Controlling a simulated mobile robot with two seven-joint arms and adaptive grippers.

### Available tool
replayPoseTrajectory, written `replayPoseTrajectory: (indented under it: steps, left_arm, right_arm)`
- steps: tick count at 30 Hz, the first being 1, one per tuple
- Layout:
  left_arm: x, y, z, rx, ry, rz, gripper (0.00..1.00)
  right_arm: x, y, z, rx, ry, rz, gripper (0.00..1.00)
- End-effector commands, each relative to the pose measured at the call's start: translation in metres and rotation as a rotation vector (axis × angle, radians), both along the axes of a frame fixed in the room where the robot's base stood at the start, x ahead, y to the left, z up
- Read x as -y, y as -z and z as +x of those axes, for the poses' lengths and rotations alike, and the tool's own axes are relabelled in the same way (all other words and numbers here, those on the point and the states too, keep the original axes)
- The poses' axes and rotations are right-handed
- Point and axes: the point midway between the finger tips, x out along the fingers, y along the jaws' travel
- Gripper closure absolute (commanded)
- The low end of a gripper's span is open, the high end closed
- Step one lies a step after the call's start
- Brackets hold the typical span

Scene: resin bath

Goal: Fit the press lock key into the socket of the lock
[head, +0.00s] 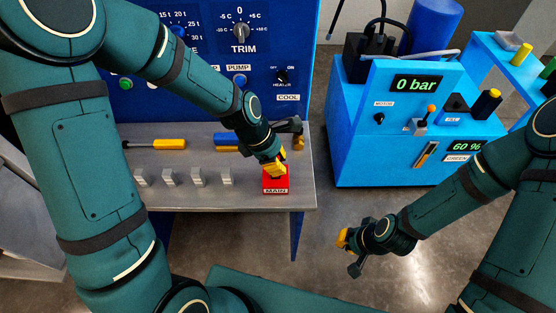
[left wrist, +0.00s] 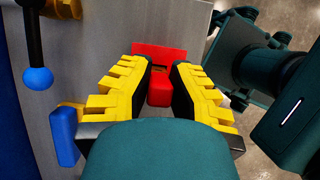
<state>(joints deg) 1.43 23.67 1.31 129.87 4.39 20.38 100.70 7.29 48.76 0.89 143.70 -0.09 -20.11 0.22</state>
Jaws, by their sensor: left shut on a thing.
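A red box labelled MAIN (head: 275,185) sits at the front right corner of the grey bench. My left gripper (head: 273,167) points down right over it. In the left wrist view the gripper (left wrist: 162,85) is shut on a small red block (left wrist: 159,91), apparently the key. Just beyond it is a red face (left wrist: 160,53) with a dark slot, apparently the lock. I cannot tell whether the block is in the slot or only in front of it. My right gripper (head: 350,248) hangs over open floor, away from the bench; its jaw opening is unclear.
On the grey bench (head: 230,201) lie a yellow-handled tool (head: 169,144), a blue bar (head: 227,139) and several grey clips. The blue control panel (head: 215,75) rises behind. A blue press unit (head: 360,150) reading 0 bar stands right, with floor between.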

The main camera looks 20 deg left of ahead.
Motion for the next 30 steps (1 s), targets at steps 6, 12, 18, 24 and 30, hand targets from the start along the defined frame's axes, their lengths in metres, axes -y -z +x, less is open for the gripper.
replayPoseTrajectory:
  steps: [6, 12, 18, 24, 30]
  left_arm:
    - [0.000, 0.006, 0.000, 0.001, 0.000, 0.000, 1.00]
    - [0.000, 0.010, 0.000, 0.001, 0.000, 0.000, 1.00]
    - [0.000, 0.015, 0.000, 0.001, 0.000, 0.000, 1.00]
    - [0.000, 0.019, 0.000, 0.000, 0.000, 0.000, 1.00]
    - [0.000, 0.019, 0.000, 0.000, 0.000, 0.000, 0.57]
  right_arm:
    - [0.000, 0.004, 0.000, 0.000, 0.000, 0.000, 1.00]
    - [0.000, 0.006, 0.000, 0.000, 0.000, 0.000, 1.00]
    - [0.000, 0.009, 0.000, 0.000, 0.000, 0.000, 1.00]
    - [0.000, 0.012, 0.000, 0.000, 0.000, 0.000, 1.00]
    - [0.000, 0.012, 0.000, 0.000, 0.000, 0.000, 1.00]
